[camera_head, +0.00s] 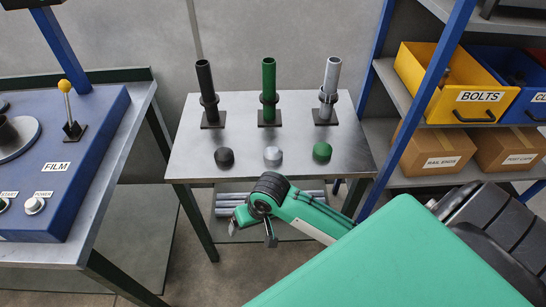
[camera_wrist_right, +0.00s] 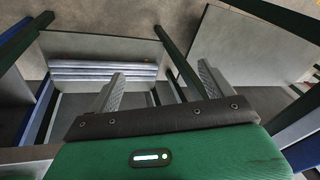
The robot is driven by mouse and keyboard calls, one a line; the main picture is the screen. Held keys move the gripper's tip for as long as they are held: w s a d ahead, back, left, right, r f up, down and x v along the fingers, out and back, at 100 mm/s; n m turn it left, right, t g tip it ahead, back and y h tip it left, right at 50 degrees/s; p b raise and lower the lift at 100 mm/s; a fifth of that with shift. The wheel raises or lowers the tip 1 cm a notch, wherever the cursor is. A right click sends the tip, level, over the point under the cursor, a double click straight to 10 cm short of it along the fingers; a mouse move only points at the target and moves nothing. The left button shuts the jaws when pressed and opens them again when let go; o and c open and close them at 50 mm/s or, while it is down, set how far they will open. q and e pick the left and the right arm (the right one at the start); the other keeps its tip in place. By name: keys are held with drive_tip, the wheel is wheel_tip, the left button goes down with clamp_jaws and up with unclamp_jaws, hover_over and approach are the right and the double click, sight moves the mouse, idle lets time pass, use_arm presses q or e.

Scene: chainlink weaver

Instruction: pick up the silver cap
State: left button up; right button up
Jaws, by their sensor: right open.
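The silver cap (camera_head: 272,154) sits on the metal table (camera_head: 185,150), in the middle of a row near the front edge. A black cap (camera_head: 225,156) is on its left and a green cap (camera_head: 322,151) on its right. My right gripper (camera_head: 252,234) is in front of the table and below its top, apart from the caps. In the right wrist view my right gripper (camera_wrist_right: 160,90) has its two grey fingers spread with nothing between them. No cap shows in that view. My left gripper is not in view.
Behind the caps stand a black post (camera_head: 205,85), a green post (camera_head: 268,85) and a silver post (camera_head: 330,85). Pipes (camera_wrist_right: 100,68) lie under the table. A blue FILM machine (camera_head: 85,170) is at left; shelves with a yellow BOLTS bin (camera_head: 440,100) are at right.

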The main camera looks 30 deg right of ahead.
drive_tip(key=w+d+r+m+g+h, duration=0.1)
drive_tip(key=w+d+r+m, duration=0.55)
drive_tip(key=w, duration=0.45)
drive_tip(key=m+g+h, duration=0.1)
drive_tip(key=m+g, duration=0.1)
drive_tip(key=m, duration=0.5)
approach(273, 150)
wheel_tip(273, 150, down, 5)
drive_tip(key=shift+w+a+f, duration=0.1)
drive_tip(key=shift+f, duration=0.1)
drive_tip(key=f, duration=0.4)
drive_tip(key=shift+s+f, duration=0.1)
drive_tip(key=shift+s, duration=0.1)
drive_tip(key=shift+f, duration=0.6)
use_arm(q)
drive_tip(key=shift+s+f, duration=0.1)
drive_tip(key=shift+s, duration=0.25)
use_arm(e)
drive_tip(key=c, duration=1.1)
drive_tip(key=shift+r, duration=0.1)
